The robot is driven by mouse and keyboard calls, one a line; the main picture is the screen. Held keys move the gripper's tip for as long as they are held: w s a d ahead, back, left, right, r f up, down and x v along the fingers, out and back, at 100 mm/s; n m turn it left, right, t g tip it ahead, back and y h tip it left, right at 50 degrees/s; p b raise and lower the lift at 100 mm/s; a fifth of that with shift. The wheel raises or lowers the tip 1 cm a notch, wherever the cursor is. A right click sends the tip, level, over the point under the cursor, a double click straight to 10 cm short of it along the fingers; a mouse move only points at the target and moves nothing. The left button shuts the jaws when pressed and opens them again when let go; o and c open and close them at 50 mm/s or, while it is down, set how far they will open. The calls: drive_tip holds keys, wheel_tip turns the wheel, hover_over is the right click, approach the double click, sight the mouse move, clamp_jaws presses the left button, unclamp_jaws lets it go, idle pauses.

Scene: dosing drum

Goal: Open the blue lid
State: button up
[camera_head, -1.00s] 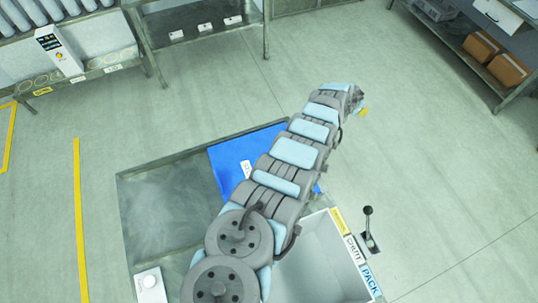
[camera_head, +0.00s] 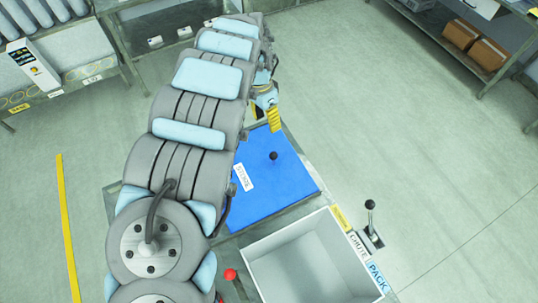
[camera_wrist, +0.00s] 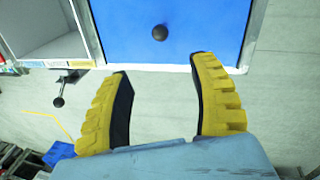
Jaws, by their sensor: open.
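The blue lid (camera_head: 285,190) lies flat in the bench top, with a white label and a small black knob (camera_head: 273,155) near its far edge. My arm covers its left part. In the wrist view the lid (camera_wrist: 215,25) fills the upper middle, with the knob (camera_wrist: 160,33) near its lower edge. My gripper (camera_head: 273,120) is beside the lid's far edge, its yellow fingers pointing down. In the wrist view my gripper (camera_wrist: 160,75) is open and empty, and the knob shows ahead of the gap between the fingertips, apart from them.
An open white bin (camera_head: 312,255) labelled as a chute stands nearer than the lid, with a black lever (camera_head: 370,220) to its right. A red ball knob (camera_head: 230,274) sits left of the bin. Shelving with cartons (camera_head: 487,54) stands far right. The floor between is clear.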

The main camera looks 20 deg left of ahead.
sight(273, 153)
drive_tip(key=d+f, duration=0.1)
drive_tip(key=f, duration=0.4)
drive_tip(key=s+d+f+p, duration=0.1)
drive_tip(key=f, duration=0.4)
drive_tip(key=d+f, duration=0.1)
drive_tip(key=f, duration=0.4)
drive_tip(key=shift+s+f+p, duration=0.15)
drive_tip(key=shift+f+p, duration=0.1)
drive_tip(key=shift+p, duration=0.05)
drive_tip(key=shift+f, duration=0.65)
drive_tip(key=shift+s, duration=0.1)
clamp_jaws()
